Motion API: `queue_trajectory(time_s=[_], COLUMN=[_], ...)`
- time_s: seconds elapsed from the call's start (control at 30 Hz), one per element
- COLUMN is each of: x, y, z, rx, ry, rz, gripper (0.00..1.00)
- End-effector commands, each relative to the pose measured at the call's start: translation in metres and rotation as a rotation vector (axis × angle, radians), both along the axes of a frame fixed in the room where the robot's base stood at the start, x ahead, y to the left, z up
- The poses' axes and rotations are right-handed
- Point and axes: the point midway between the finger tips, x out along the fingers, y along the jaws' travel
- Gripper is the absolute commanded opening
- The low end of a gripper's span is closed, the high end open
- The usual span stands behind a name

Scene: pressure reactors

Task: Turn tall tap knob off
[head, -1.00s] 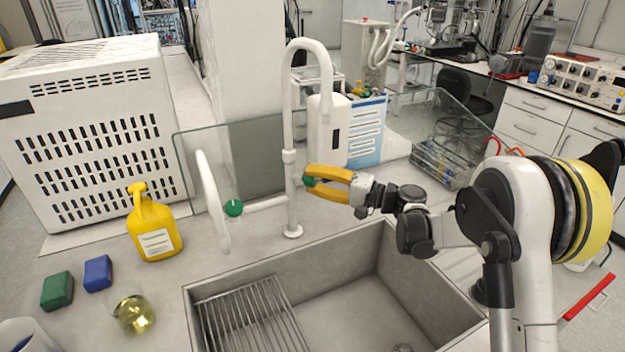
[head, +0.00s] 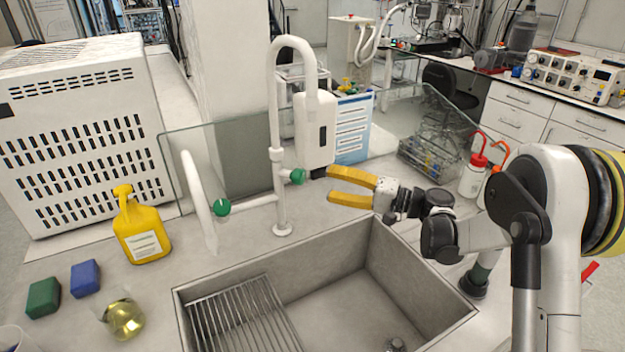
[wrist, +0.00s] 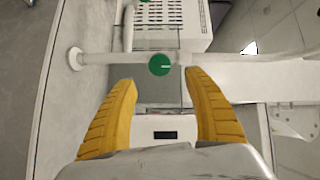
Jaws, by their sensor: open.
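The tall white tap (head: 278,140) stands upright behind the sink, its spout curving over at the top. Its green knob (head: 297,176) sits on the right side of the post. In the wrist view a green knob (wrist: 159,65) lies just beyond the fingertips, centred between them. My gripper (head: 329,186) has yellow fingers spread apart and empty. It is to the right of the tall tap's knob, with a small gap between. It also shows in the wrist view (wrist: 160,76). A second green knob (head: 221,207) is on the shorter white tap (head: 199,195) to the left.
The sink (head: 330,290) with a wire rack (head: 245,318) lies below. A glass panel (head: 235,150) and a white dispenser (head: 314,128) stand behind the tap. A yellow bottle (head: 142,235), sponges and a flask (head: 124,318) are on the left.

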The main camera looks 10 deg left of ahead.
Motion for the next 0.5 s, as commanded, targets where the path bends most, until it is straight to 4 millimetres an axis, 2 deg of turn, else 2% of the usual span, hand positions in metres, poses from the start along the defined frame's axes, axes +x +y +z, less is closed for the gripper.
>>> queue_trajectory(time_s=[0.03, 0.2, 0.5], x=[-0.001, -0.006, -0.007], y=[-0.009, -0.027, -0.029], z=[0.0, 0.0, 0.0], rx=[0.0, 0.0, 0.0], ry=[0.0, 0.0, 0.0], rz=[-0.004, -0.002, 0.0], gripper=[0.61, 0.61, 0.61])
